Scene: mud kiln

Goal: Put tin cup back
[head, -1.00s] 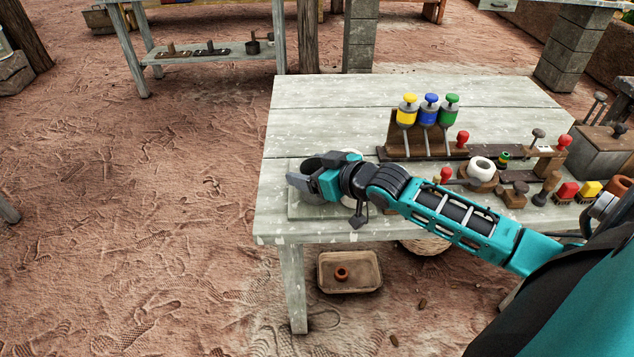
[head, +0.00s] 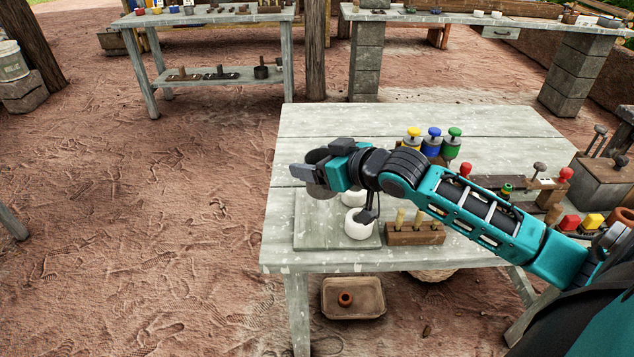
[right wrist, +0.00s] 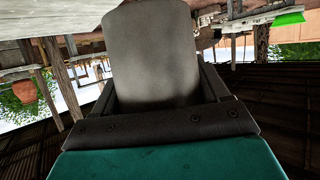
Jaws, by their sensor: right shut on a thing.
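My right gripper (head: 318,160) is shut on a dark grey tin cup (head: 322,186), which it holds above the left part of the near table. In the right wrist view the cup (right wrist: 152,55) fills the space between the fingers, its smooth grey side facing the camera. In the head view the fingers hide part of the cup. A pale square board (head: 312,232) lies on the table below the cup. My left gripper is not in view.
Two white pots (head: 358,225) stand on the board's right side. A wooden block with upright tools (head: 415,236) is beside it. Yellow, blue and green-topped tools (head: 432,142) stand behind my arm. The back left of the table (head: 340,120) is clear. A shelf table (head: 210,80) stands behind.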

